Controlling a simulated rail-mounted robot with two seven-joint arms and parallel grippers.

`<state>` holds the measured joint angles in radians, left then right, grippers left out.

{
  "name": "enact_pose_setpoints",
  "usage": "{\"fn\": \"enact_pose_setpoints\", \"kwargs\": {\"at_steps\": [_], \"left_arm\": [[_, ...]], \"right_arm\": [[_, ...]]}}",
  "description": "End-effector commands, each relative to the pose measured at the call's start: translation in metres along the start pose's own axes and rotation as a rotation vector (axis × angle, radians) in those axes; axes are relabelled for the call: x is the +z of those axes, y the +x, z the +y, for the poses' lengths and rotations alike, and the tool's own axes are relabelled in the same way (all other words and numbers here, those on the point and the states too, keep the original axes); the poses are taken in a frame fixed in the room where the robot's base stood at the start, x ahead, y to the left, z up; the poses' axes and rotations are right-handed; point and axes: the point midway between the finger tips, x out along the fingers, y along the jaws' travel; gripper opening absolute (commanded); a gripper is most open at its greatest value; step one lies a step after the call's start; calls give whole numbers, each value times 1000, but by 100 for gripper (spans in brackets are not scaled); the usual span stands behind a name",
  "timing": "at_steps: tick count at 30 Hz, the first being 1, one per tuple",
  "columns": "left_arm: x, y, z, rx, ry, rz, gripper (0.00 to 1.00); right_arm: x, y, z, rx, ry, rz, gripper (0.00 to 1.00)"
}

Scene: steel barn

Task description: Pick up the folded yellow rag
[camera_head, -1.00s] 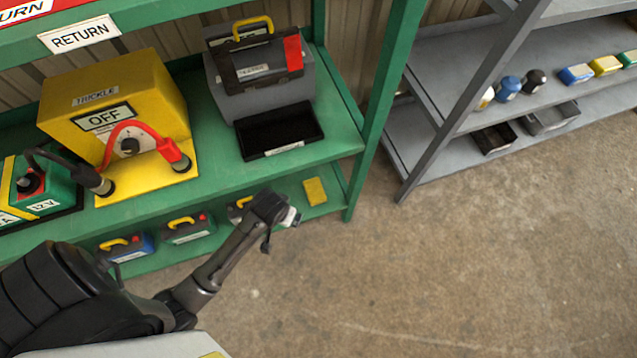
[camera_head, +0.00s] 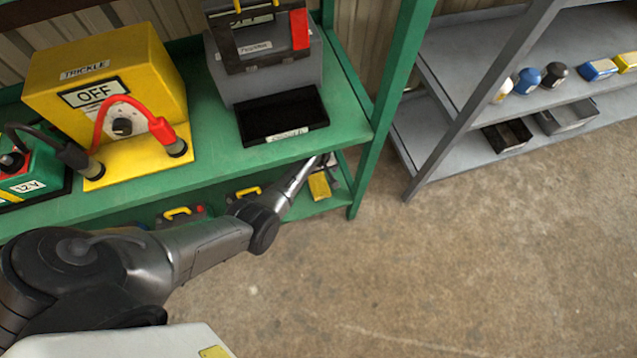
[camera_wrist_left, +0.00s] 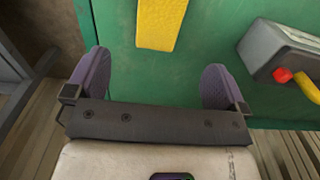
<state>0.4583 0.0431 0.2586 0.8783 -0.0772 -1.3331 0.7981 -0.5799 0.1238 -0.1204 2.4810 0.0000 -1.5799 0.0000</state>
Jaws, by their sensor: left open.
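The folded yellow rag (camera_head: 319,186) lies on the lower green shelf near its right end, by the corner post. It also shows in the left wrist view (camera_wrist_left: 160,22) at the top, running past the upper edge. My left gripper (camera_wrist_left: 156,78) is open and empty, with its two purple finger pads apart. The rag is ahead of the fingers and roughly centred in the gap, not between them. In the head view my left gripper (camera_head: 327,163) is beside the rag, partly hidden by the upper shelf edge. My right gripper is not in view.
A grey battery (camera_wrist_left: 284,52) with red and yellow parts sits right of the rag in the wrist view. The upper green shelf (camera_head: 215,165) overhangs the rag and holds a black tray (camera_head: 270,116) and a yellow charger (camera_head: 105,95). The floor in front is clear.

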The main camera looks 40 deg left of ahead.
Motion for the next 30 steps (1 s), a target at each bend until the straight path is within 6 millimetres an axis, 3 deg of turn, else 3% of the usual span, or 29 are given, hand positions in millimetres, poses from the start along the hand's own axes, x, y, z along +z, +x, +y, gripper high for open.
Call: {"fn": "enact_pose_setpoints", "kwargs": {"at_steps": [1, 9, 23, 30], "left_arm": [[0, 17, -1, -2, 0, -2, 100], [0, 55, 0, 0, 1, 0, 100], [0, 72, -1, -1, 2, 1, 100], [0, 95, -1, -1, 2, 1, 100]], "right_arm": [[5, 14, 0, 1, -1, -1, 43], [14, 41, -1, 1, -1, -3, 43], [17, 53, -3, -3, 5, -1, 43], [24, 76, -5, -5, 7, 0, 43]]}}
